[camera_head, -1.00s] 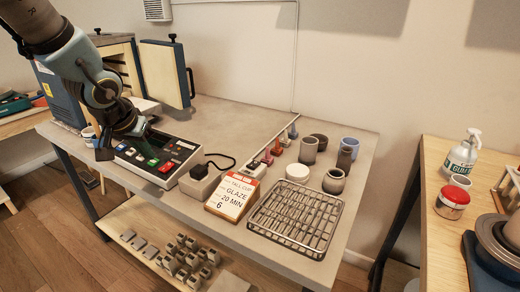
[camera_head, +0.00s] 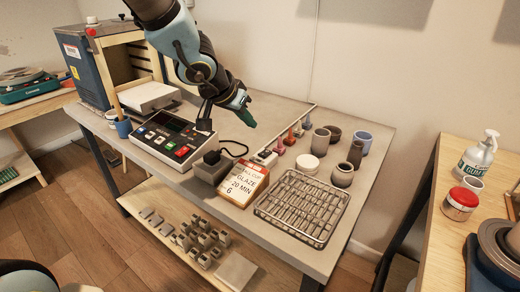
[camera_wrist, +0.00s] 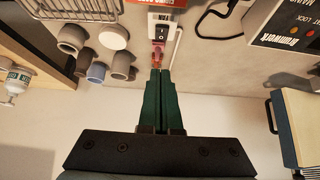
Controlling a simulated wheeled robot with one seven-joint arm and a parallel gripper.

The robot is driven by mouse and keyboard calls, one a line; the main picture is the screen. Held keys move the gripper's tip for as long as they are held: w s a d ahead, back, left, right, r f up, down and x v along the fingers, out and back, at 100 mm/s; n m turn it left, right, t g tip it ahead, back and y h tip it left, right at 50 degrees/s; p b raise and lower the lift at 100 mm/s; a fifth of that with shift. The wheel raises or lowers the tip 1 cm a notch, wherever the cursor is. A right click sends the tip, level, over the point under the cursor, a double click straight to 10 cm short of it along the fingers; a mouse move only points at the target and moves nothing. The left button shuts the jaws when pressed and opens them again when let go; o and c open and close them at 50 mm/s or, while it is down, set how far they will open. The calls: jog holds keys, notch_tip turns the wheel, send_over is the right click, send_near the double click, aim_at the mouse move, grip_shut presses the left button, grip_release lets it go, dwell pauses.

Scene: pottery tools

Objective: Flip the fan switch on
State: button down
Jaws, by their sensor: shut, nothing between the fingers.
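A small white box (camera_head: 265,157) with a dark rocker switch stands on the table behind the order card. My gripper (camera_head: 250,123) is shut and empty, above the table and up and left of the white box in the head view. In the wrist view its green fingers (camera_wrist: 160,73) lie together, pointing toward the pink-red piece and the switch.
Small coloured pieces (camera_head: 289,137) stand right of the white box. The order card (camera_head: 243,183), wire basket (camera_head: 302,207), grey box (camera_head: 211,167) with a black cable, and several cups (camera_head: 342,174) crowd the area. The control panel (camera_head: 173,139) is left; bare tabletop lies behind.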

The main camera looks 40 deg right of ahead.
jog(key=b, duration=0.4)
send_over(265, 153)
jog(key=a, duration=0.2)
jog(key=f, duration=0.7)
jog(key=shift+s+a+f, duration=0.1)
jog(key=shift+s+f, duration=0.05)
jog(key=shift+s, duration=0.15)
notch_tip(265, 153, down, 2)
jog(key=shift+f+b, duration=0.25)
jog(key=shift+b, duration=0.6)
jog(key=shift+a+f+b, duration=0.15)
jog(key=shift+f+b, duration=0.2)
jog(key=shift+f, duration=0.3)
